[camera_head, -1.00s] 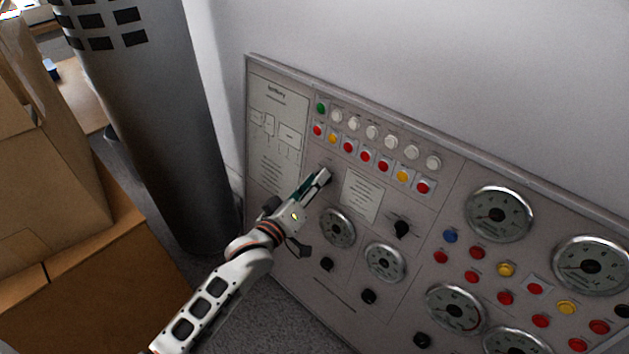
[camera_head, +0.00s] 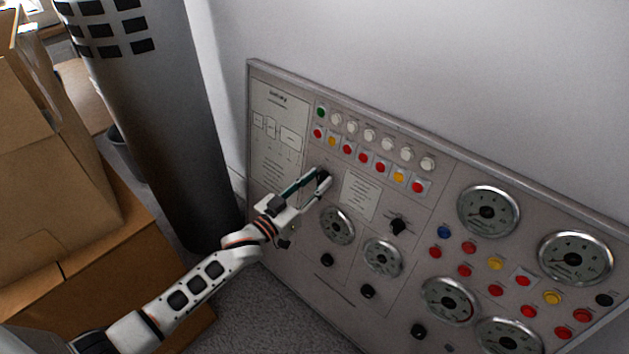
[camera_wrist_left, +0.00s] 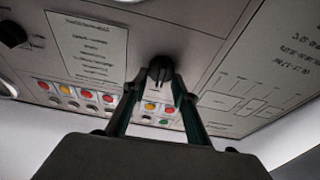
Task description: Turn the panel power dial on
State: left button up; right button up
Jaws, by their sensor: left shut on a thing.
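The grey control panel (camera_head: 350,290) stands against the wall. Its black dial (camera_wrist_left: 160,70) sits between my left gripper's fingertips in the left wrist view. In the head view the dial (camera_head: 323,173) is partly covered by the fingers, just below the rows of buttons. My left gripper (camera_head: 318,182) is shut on the dial, with one finger on each side; it also shows in the left wrist view (camera_wrist_left: 159,82). Whether the dial has turned cannot be told. My right gripper is in neither view.
A second black knob (camera_head: 398,226) sits to the right on the panel. Several round gauges (camera_head: 488,211) and coloured buttons (camera_head: 417,187) surround it. Cardboard boxes (camera_head: 60,190) and a grey column (camera_head: 165,130) stand at the left. Grey carpet lies below.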

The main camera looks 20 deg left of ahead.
pick_arm(q)
jog(key=m, duration=0.2)
jog(key=shift+r+m+g+h, duration=0.15)
jog(key=shift+m+g+h, duration=0.15)
jog(key=shift+h, duration=0.1)
jog(key=shift+m+h+p, duration=0.3)
jog(key=shift+m+h, duration=0.2)
jog(key=shift+m, duration=0.6)
jog(key=shift+m+g, duration=0.4)
jog(key=shift+m, duration=0.7)
jog(key=m+h, duration=0.1)
jog(key=m, duration=0.2)
jog(key=shift+g+p, duration=0.4)
jog(key=shift+d+f+m, duration=0.1)
jog(key=shift+f+m, duration=0.1)
jog(key=shift+m, duration=0.7)
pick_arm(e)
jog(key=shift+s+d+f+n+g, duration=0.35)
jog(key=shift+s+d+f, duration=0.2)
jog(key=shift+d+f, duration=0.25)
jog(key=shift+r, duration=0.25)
pick_arm(q)
jog(key=o, duration=1.1)
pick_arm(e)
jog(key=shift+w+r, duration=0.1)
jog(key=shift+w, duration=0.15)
